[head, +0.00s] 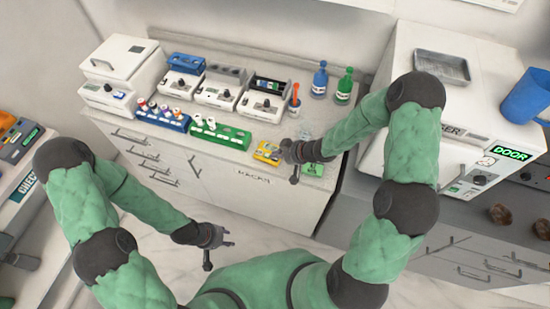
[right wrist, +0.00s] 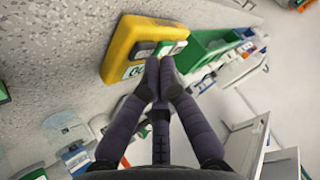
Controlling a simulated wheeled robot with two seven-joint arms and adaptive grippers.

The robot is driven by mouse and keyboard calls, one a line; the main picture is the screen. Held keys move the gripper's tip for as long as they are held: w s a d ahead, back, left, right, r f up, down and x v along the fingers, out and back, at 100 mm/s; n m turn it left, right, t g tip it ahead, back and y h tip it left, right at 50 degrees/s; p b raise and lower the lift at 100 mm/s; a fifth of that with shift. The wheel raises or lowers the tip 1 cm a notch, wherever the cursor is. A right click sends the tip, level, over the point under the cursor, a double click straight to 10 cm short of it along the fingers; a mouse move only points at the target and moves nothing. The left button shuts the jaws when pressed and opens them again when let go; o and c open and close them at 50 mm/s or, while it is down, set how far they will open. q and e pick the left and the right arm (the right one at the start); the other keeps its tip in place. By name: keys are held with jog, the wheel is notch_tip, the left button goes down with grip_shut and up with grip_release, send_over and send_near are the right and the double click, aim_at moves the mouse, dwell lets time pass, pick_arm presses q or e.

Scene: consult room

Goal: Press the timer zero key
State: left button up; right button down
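The yellow timer (head: 268,152) lies on the white counter near its front edge. In the right wrist view the timer (right wrist: 118,48) shows a small display (right wrist: 134,71) with digits and a row of dark, pale and green-edged keys (right wrist: 163,48). My right gripper (head: 287,154) is at the timer's right side. In the right wrist view its fingertips (right wrist: 160,73) are together, at the keyed edge; whether they touch a key I cannot tell. The fingers hide part of the timer. My left gripper (head: 222,238) is open and empty above the floor, away from the counter.
A green rack (head: 220,133) and a blue rack (head: 162,114) stand left of the timer. Blue and green bottles (head: 320,79) stand behind. A white box-shaped machine (head: 455,130) stands at right.

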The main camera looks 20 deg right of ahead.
aim_at(277, 160)
jog(key=shift+f, duration=0.45)
dwell(0.8)
jog(key=shift+r, duration=0.1)
jog(key=shift+r+p, duration=0.75)
jog(key=shift+r, duration=0.05)
notch_tip(277, 160, up, 5)
jog(key=p, duration=0.5)
dwell(0.5)
jog(key=shift+s+f, duration=0.1)
dwell(0.4)
